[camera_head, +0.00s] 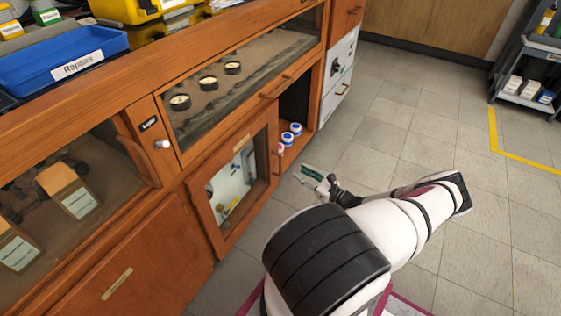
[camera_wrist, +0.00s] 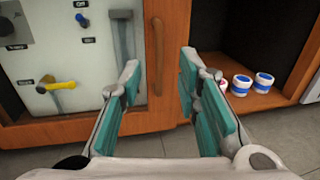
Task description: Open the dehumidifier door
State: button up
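A wood-framed glass door (camera_head: 212,222) stands in the lower cabinet and looks shut. Behind its glass is a pale panel with a yellow lever, also in the wrist view (camera_wrist: 57,86). The label on its frame is too small to read. The door's vertical wooden handle (camera_wrist: 157,55) is on its right side. My gripper (camera_head: 304,174) is open and empty, in front of the cabinet and to the right of the door. In the wrist view my gripper (camera_wrist: 158,80) points at the door, with the handle seen between its teal-padded fingers, apparently beyond the tips.
A blue bin (camera_head: 65,62) sits on the bench top. The tiled floor (camera_head: 400,130) to the right is clear.

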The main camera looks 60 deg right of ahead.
jog(key=w+b, duration=0.1)
jog(key=w, duration=0.2)
jog(key=w+b, duration=0.1)
jog(key=w, duration=0.3)
jog(key=w+d+b, duration=0.1)
jog(key=w, duration=0.3)
jog(key=shift+w+d, duration=0.1)
jog(key=shift+w, duration=0.15)
grip_shut()
